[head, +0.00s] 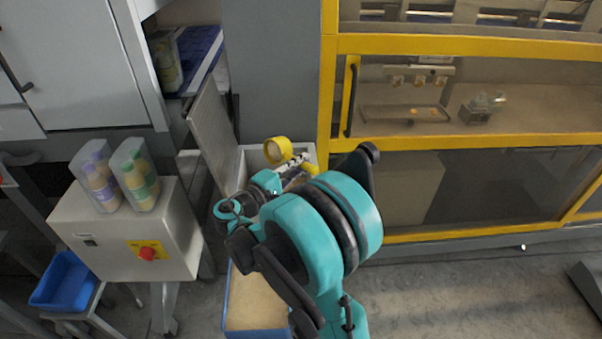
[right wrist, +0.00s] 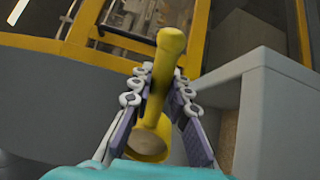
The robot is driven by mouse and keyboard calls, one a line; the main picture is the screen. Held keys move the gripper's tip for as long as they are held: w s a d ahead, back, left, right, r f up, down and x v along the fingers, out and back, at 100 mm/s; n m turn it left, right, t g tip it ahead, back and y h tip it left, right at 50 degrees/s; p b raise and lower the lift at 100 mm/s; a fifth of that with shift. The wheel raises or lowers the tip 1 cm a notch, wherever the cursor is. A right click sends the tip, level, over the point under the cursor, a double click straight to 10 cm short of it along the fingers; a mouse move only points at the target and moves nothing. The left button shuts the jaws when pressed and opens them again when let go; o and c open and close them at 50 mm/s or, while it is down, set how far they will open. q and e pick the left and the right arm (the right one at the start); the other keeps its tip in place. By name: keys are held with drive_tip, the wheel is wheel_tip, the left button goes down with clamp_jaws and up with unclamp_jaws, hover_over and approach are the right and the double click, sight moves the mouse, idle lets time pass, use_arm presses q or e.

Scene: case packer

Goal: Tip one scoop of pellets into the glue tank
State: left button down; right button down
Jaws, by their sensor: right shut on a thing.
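My right gripper (head: 294,165) is shut on the handle of a yellow scoop (head: 277,150). The right wrist view shows the scoop (right wrist: 150,143) between both fingers (right wrist: 160,105), its round cup showing a pale inside. In the head view the cup looks tilted, over or beside the open top of the grey glue tank (head: 252,158); I cannot tell if pellets are in it. The tank's lid (head: 208,138) stands open on its left. A bin of tan pellets (head: 257,301) lies below, partly covered by my right arm. My left gripper is out of view.
A yellow-framed machine guard (head: 430,143) stands close on the right. A grey cabinet (head: 125,235) with a red stop button and bottles in clear holders (head: 137,175) is at left. A blue bin (head: 65,281) sits lower left.

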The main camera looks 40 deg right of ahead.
drive_tip(key=shift+f+t+h+b, duration=0.5)
drive_tip(key=shift+h+b, duration=0.8)
drive_tip(key=shift+b, duration=1.05)
drive_tip(key=shift+a+r+h, duration=0.1)
drive_tip(key=shift+r+h, duration=0.05)
drive_tip(key=shift+h, duration=0.55)
drive_tip(key=shift+s+n, duration=0.1)
drive_tip(key=shift+n, duration=0.2)
